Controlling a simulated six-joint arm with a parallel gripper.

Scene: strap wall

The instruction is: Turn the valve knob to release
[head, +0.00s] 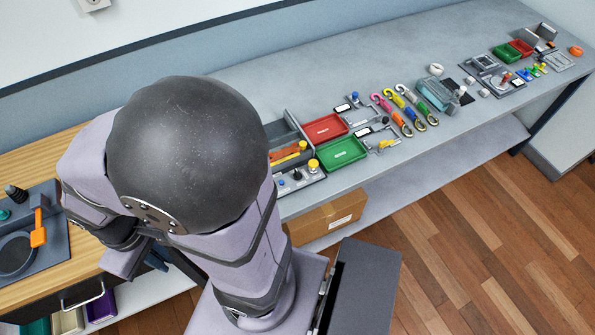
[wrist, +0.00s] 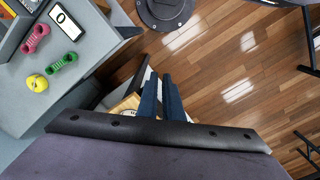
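I cannot pick out a valve knob for certain in either view. In the head view a dark panel (head: 50,252) at the left edge carries an orange lever (head: 38,232) and a small teal knob (head: 4,214). My gripper (wrist: 160,76) shows in the wrist view as two dark blue fingers side by side with only a thin gap and nothing seen between them. It points over the floor beside a bench edge. In the head view my own arm hides most of my gripper.
A long grey bench (head: 330,85) carries a red tray (head: 325,128), a green tray (head: 342,153) and coloured hooks. A cardboard box (head: 328,216) sits below. The wrist view shows a pink shoe (wrist: 36,38), a green shoe (wrist: 62,63) and a yellow ball (wrist: 37,83).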

